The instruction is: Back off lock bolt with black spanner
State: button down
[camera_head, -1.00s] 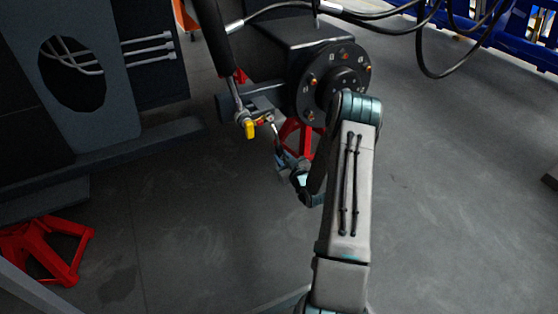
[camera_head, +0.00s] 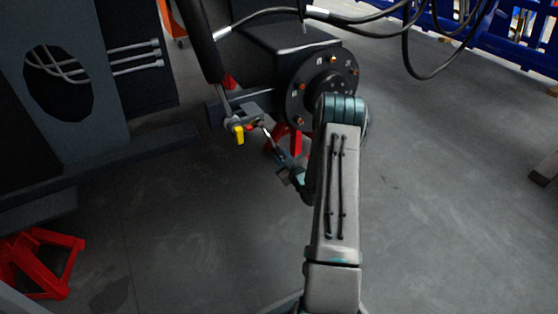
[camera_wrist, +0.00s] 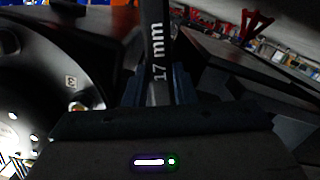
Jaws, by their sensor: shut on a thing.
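A black spanner (camera_wrist: 158,62) marked "17 mm" points away from my gripper in the wrist view. My gripper (camera_head: 283,163) is shut on its handle. In the head view the spanner (camera_head: 271,141) slants up and left from my gripper, its far end beside a small bracket assembly with a yellow piece (camera_head: 239,135) and a small red-orange part (camera_head: 250,126). The lock bolt is too small to make out for certain. I cannot tell whether the spanner end is around the bolt or only beside it.
A round black hub (camera_head: 309,92) with several studs stands just right of the bracket; my arm passes in front of it. A red stand (camera_head: 278,142) is beneath. A dark hydraulic cylinder (camera_head: 198,40) and hoses hang above.

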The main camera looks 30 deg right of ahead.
jog(key=shift+r, duration=0.1)
jog(key=s+d, duration=0.1)
jog(key=s, duration=0.9)
jog(key=shift+s+r+n, duration=0.2)
jog(key=shift+s+n, duration=0.15)
jog(key=shift+n, duration=0.05)
dwell(1.1)
dwell(1.1)
